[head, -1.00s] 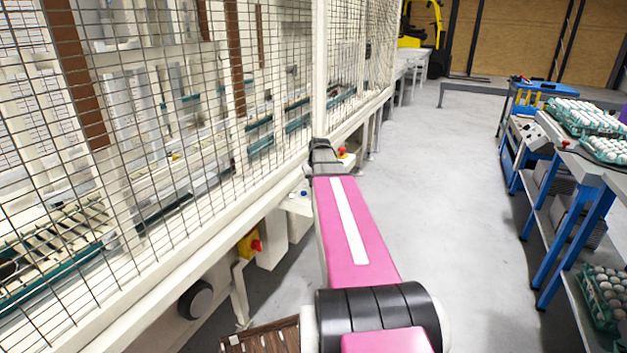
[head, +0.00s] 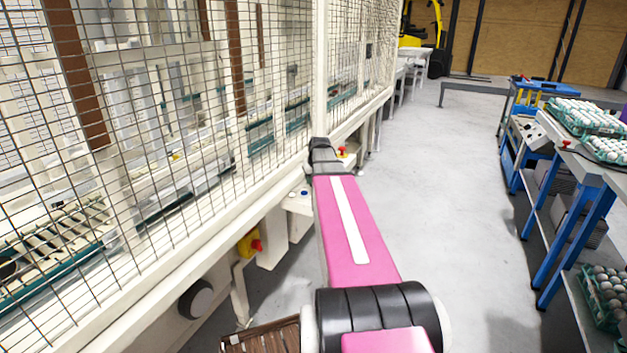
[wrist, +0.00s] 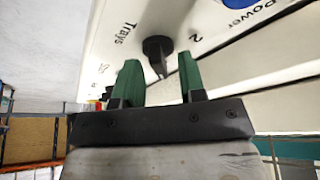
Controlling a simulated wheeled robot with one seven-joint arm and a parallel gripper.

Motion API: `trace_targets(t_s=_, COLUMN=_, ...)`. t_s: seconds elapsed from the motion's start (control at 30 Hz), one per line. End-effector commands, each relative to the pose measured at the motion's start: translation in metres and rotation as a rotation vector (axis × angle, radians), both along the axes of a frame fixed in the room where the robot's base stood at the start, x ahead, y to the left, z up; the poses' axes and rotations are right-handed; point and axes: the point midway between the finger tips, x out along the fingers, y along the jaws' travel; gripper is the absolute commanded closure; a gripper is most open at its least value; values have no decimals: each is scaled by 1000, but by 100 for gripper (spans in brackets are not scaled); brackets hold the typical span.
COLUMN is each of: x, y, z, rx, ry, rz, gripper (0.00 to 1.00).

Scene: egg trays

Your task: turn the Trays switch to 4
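My gripper (wrist: 160,64) has two green fingers, open, one on each side of the knob's grip. A gap shows between the grip and each finger; I cannot tell how deep the grip sits between them. In the head view my pink arm hides the gripper and the switch.
In the head view a mesh fence (head: 200,110) runs along the left. A table with egg trays (head: 590,165) stands at the right. The floor (head: 450,190) between is clear.

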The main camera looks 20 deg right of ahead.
Motion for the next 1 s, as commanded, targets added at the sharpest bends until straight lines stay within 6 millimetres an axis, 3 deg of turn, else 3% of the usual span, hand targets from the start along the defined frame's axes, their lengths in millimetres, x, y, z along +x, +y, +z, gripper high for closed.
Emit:
trace_targets(t_s=0.6, x=-35, y=2, z=84, rx=0, ry=0, rz=0, gripper=63)
trace_targets(t_s=1.0, x=-40, y=2, z=96, rx=1, ry=2, rz=-1, gripper=63)
